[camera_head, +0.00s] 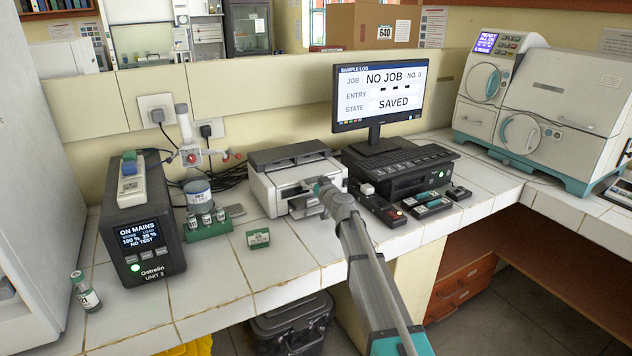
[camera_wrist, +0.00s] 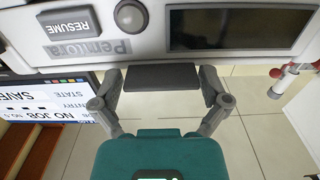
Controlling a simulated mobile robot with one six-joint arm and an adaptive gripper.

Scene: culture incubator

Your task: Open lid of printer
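The printer (camera_head: 268,192) is a white box with a dark grey top on the bench, left of the monitor. Its lid (camera_head: 288,153) looks closed in the head view. The wrist view shows a printer face (camera_wrist: 170,50) upside down, with a RESUME button (camera_wrist: 70,23), a round knob and a dark window (camera_wrist: 240,29). My gripper (camera_head: 314,186) is at the printer's front right. In the wrist view, my gripper (camera_wrist: 161,84) has its fingers spread, with a dark grey bar (camera_wrist: 160,77) between their tips. I cannot tell whether they touch it.
The monitor (camera_head: 378,90) and a black unit (camera_head: 400,172) stand right of the printer. Small devices (camera_head: 425,205) lie in front of that unit. A green vial rack (camera_head: 208,229), a small green box (camera_head: 258,238) and a black power unit (camera_head: 140,225) stand to the left.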

